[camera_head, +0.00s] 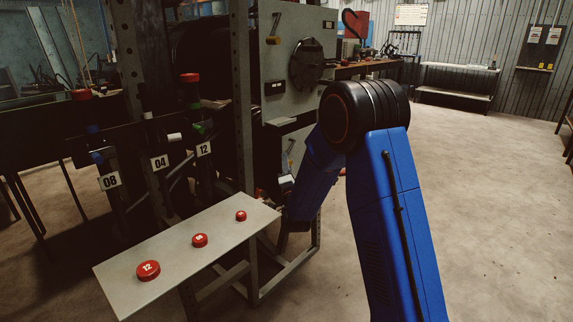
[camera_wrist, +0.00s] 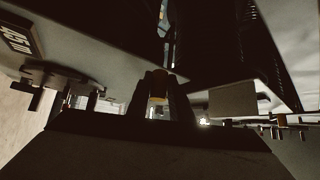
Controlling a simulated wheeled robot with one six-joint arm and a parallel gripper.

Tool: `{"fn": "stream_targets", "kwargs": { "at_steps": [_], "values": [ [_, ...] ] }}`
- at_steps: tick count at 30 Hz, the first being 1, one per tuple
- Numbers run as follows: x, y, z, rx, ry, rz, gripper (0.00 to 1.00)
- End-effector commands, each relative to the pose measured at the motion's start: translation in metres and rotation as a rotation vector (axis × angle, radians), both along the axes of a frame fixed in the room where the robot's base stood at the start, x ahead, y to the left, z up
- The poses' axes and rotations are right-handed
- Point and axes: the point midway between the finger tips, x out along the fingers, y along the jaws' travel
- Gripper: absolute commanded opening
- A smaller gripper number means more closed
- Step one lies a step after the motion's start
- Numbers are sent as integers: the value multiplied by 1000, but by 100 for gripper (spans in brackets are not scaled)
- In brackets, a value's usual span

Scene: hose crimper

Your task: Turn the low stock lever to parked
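The grey machine cabinet (camera_head: 285,75) has an upper lever (camera_head: 275,29) with a brass-coloured end on its front. A lower grey panel (camera_head: 288,149) carries a small slanted dark lever-like part; I cannot tell for sure whether it is the low stock lever. My arm reaches down beside this panel and hides my gripper in the head view. In the wrist view my gripper (camera_wrist: 160,90) shows two dark fingers with a gap between them. A small orange-yellow piece (camera_wrist: 157,100) shows in that gap. I cannot tell whether the fingers touch it.
A pale bench (camera_head: 185,252) with red numbered caps (camera_head: 148,270) stands in front. A steel post (camera_head: 241,100) rises left of the cabinet. Hoses tagged 08, 04 and 12 (camera_head: 204,149) hang farther left. A dark overhang (camera_wrist: 220,40) is close above the fingers. Floor at right is clear.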

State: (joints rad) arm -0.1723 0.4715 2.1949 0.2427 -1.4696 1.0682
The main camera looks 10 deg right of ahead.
Motion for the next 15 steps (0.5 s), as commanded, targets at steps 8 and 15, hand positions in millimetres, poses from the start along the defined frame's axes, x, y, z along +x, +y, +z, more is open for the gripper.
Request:
{"fn": "stream_targets", "kwargs": {
  "at_steps": [8,15],
  "values": [
    [4,-6,-7,-4,0,-3,0],
    [11,-17,-16,-75,-50,-5,0]
  ]
}}
